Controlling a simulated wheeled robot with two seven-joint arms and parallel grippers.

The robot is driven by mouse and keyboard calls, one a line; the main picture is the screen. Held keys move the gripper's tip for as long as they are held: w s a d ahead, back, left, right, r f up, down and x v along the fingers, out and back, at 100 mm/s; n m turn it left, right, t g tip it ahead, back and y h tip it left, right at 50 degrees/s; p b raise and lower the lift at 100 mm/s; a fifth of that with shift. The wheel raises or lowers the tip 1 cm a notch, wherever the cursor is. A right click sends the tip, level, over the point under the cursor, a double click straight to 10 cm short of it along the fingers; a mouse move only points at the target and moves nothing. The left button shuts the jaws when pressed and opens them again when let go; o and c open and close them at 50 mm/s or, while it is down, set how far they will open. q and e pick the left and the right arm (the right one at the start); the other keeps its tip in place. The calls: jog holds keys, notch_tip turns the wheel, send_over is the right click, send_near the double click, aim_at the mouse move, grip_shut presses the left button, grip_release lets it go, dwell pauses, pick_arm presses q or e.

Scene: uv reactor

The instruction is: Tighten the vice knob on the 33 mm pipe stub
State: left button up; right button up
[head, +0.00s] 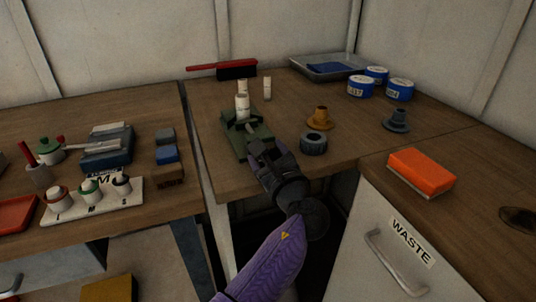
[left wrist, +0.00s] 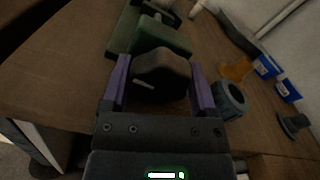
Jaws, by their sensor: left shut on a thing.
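The green vice (head: 236,143) stands on the wooden bench, with a white pipe stub (head: 242,106) upright in its jaws. My left gripper (head: 260,152) is at the near end of the vice. In the left wrist view, its purple fingers (left wrist: 160,82) are on either side of the dark vice knob (left wrist: 160,72) and shut on it. The green vice body (left wrist: 160,38) lies just beyond the knob. The knob is mostly hidden by the gripper in the head view. My right gripper is in neither view.
A dark ring (head: 313,143) and an orange flanged part (head: 320,118) stand close to the right of the vice. An orange sponge (head: 421,170) lies on the waste cabinet (head: 385,220).

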pick_arm(q)
jog(key=shift+r+m+p, duration=0.2)
jog(key=shift+m+p, duration=0.5)
jog(key=shift+p, duration=0.15)
jog(key=shift+m+p, duration=0.65)
jog(key=shift+m, duration=0.05)
jog(key=shift+f+m+p, duration=0.1)
jog(key=shift+m+p, duration=0.55)
jog(key=shift+m, duration=0.35)
jog(key=shift+m+p, duration=0.4)
jog(key=shift+m, duration=0.5)
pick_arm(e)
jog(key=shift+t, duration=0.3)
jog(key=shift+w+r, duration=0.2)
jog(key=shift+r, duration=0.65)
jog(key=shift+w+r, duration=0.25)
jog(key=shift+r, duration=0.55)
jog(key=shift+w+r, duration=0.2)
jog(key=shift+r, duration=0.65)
pick_arm(q)
jog(key=shift+f, duration=0.15)
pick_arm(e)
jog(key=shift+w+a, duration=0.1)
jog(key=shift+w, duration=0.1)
pick_arm(q)
jog(key=o, duration=1.1)
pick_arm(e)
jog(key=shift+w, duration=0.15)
